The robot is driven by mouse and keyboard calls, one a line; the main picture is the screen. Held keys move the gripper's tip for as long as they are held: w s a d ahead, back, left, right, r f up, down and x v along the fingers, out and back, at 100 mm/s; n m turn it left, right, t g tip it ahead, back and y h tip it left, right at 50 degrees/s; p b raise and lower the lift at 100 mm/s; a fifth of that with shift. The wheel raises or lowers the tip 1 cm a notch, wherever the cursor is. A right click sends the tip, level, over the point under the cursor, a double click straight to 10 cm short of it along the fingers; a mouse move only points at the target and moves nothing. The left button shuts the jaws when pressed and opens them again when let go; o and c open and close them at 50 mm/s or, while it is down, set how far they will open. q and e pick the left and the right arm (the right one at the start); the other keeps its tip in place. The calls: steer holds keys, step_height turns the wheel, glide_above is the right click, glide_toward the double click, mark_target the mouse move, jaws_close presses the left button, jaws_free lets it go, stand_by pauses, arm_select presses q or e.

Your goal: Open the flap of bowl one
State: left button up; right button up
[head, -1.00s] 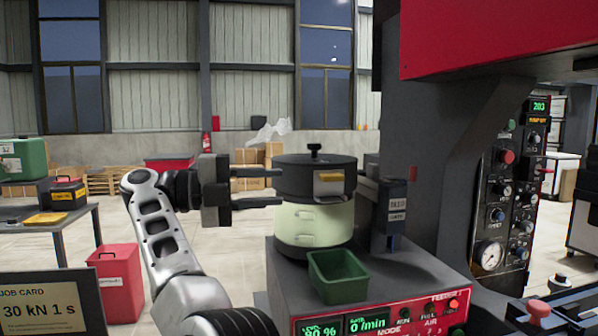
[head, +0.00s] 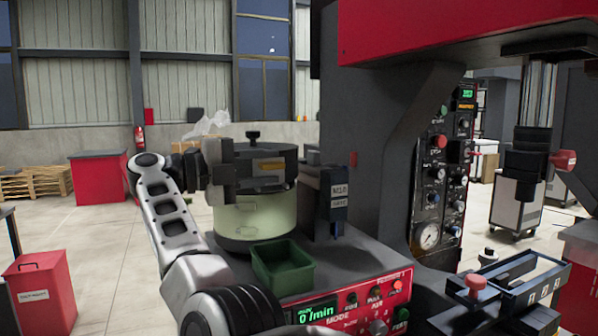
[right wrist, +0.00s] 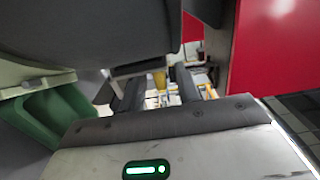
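Bowl one is a pale green drum (head: 254,214) with a dark upper section and a black knob (head: 253,135), standing on the feeder base. My left gripper is not in view.
A green tray (head: 284,265) sits on the feeder base (head: 345,265) below the bowl. A dark labelled post (head: 335,200) stands right of the bowl. The red and grey press frame (head: 365,150) blocks the right side. Open floor lies to the left.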

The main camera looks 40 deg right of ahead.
steer(key=shift+x, duration=0.75)
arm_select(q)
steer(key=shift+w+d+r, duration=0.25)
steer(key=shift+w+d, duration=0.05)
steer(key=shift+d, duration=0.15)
arm_select(e)
steer(key=shift+d, duration=0.25)
jaws_close()
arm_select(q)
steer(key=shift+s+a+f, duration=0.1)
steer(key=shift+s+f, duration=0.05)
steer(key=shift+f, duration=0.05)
